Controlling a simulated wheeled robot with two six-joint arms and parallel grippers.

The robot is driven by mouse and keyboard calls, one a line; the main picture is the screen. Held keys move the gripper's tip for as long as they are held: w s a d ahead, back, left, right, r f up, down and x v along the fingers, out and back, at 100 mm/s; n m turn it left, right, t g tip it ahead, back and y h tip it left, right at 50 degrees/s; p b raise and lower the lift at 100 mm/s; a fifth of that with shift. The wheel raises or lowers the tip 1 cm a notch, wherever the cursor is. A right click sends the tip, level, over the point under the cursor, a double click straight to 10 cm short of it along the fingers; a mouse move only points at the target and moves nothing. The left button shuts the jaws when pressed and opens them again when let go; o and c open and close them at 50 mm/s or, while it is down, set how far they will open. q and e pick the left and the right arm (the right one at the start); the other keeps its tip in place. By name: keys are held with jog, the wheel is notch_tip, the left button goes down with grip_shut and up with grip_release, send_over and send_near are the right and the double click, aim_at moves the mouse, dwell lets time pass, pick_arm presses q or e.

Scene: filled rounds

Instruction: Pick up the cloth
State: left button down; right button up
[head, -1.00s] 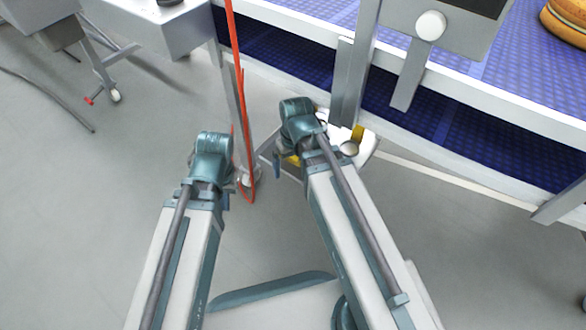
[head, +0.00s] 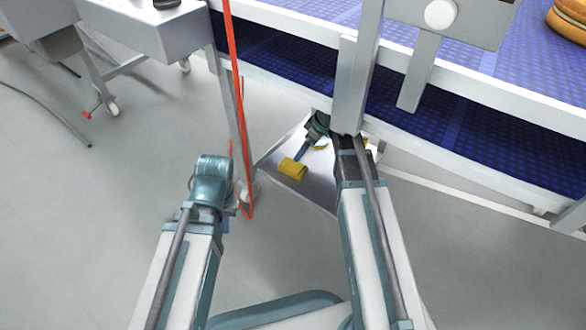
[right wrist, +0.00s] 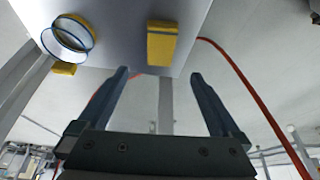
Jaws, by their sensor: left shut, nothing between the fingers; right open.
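A yellow folded piece (head: 292,169), which looks like the cloth, lies on a grey metal tray (head: 318,190) below the conveyor. In the right wrist view, the yellow piece (right wrist: 161,44) is a small block shape just beyond the fingertips. My right gripper (right wrist: 160,76) is open and empty, with the piece apart from it and roughly in line with the gap. In the head view, my right gripper (head: 304,150) is partly hidden by its wrist. My left gripper (head: 229,210) is shut and empty, mostly hidden under its wrist, left of the tray.
A round blue-rimmed item (right wrist: 68,38) and another yellow piece (right wrist: 63,69) are on the tray. An orange cable (head: 236,90) hangs left of the tray. A grey post (head: 357,80) and the blue conveyor (head: 470,130) stand close to my right arm.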

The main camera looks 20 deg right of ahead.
jog(key=b, duration=0.6)
send_over(294, 166)
jog(key=s+d, duration=0.1)
jog(key=f, duration=0.6)
jog(key=shift+s+d+f, duration=0.15)
jog(key=shift+s+f, duration=0.05)
jog(key=shift+f, duration=0.05)
jog(key=b+x, duration=0.5)
jog(key=shift+d+f, duration=0.1)
jog(key=shift+f+b, duration=0.25)
jog(key=shift+b, duration=0.05)
jog(key=c, duration=1.3)
jog(key=shift+r, duration=0.15)
notch_tip(294, 166, up, 10)
jog(key=p, duration=1)
jog(key=shift+r, duration=0.1)
